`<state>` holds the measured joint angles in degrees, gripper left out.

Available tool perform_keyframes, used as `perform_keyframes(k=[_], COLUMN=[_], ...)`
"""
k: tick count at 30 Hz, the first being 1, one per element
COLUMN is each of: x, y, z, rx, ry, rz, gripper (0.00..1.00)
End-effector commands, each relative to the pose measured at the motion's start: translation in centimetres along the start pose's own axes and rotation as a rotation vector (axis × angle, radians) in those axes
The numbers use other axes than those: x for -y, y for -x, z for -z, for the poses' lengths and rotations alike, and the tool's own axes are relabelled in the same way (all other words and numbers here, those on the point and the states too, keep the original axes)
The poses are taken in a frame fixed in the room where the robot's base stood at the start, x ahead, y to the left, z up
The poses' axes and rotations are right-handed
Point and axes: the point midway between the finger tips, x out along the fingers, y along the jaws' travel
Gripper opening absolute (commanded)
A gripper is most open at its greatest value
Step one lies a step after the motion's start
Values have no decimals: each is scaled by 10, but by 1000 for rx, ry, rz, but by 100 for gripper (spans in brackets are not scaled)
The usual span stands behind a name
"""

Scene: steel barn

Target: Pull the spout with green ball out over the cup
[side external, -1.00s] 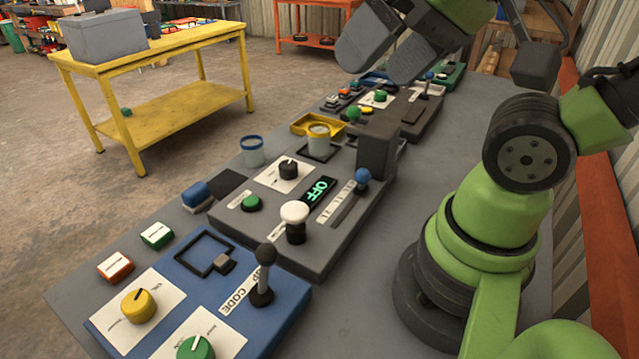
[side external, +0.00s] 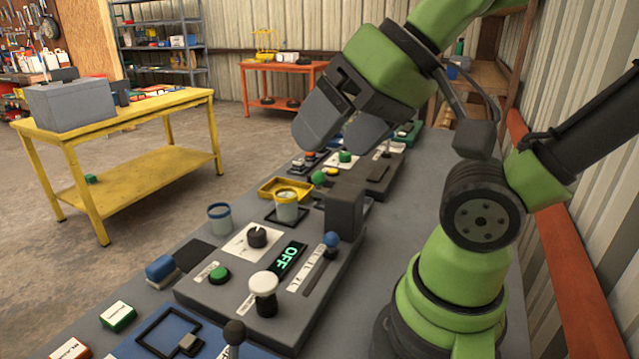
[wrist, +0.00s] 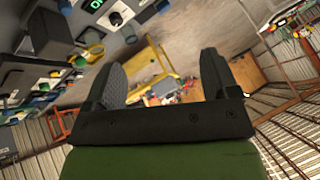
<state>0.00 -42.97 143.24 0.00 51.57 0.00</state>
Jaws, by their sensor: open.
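A green ball (side external: 318,177) shows in the side external view, beside a dark upright block (side external: 345,210); its spout is too small to make out. My gripper (side external: 338,148) is open and empty, and appears above and behind the green ball. In the wrist view both fingers of my gripper (wrist: 163,70) are spread apart with nothing between them.
A grey panel (side external: 200,290) in front carries a green button, a black knob, a white knob and a blue-knobbed lever (side external: 331,240). More panels stand beyond. A corrugated wall (side external: 590,200) runs along the right.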

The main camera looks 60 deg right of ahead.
Motion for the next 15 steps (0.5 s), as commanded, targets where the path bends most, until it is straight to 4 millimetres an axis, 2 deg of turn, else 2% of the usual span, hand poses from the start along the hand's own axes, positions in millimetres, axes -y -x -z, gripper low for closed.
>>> perform_keyframes(k=[7,10,13,15], x=[0,0,-2,-6], y=[0,0,-3,-7], z=[0,2,13,28], rx=[0,3,25,54], ry=[0,-1,-6,-13], rz=[0,-6,-43,-93], gripper=[81,58,58,58])
